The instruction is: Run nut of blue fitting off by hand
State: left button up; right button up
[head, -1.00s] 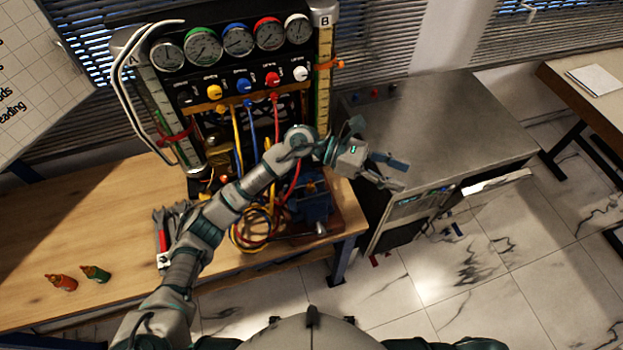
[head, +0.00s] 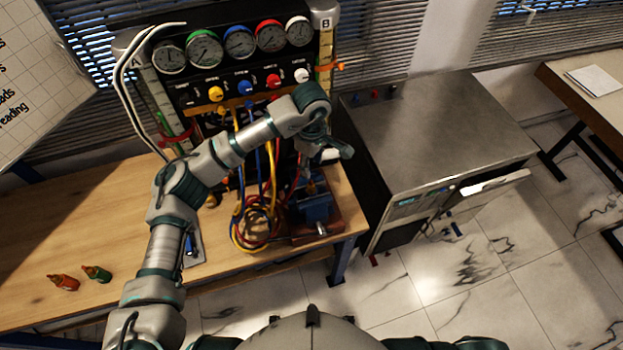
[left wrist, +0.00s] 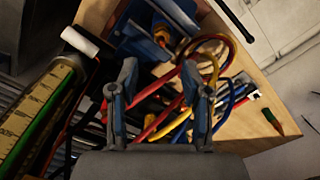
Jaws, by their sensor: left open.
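The gauge rig (head: 238,65) stands on the wooden bench, with coloured knobs under its round gauges. A blue hose (head: 251,125) hangs below the blue knob (head: 245,87), and a small blue piece, perhaps the blue fitting (head: 249,103), shows at its top. The nut itself is too small to make out. My left gripper (head: 333,150) is in front of the rig's lower right, above the blue vise (head: 318,210). In the left wrist view its fingers (left wrist: 159,72) are apart and empty, with hoses and the vise beyond them. My right gripper is out of view.
Red, yellow and blue hoses (head: 262,222) lie coiled at the bench's front edge. A metal cabinet (head: 440,130) stands to the right.

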aim_at(311, 181)
pick_arm(q)
notch_tip(311, 181, down, 9)
jog(key=shift+a+r+p, duration=0.15)
jog(key=shift+p, duration=0.3)
grip_shut()
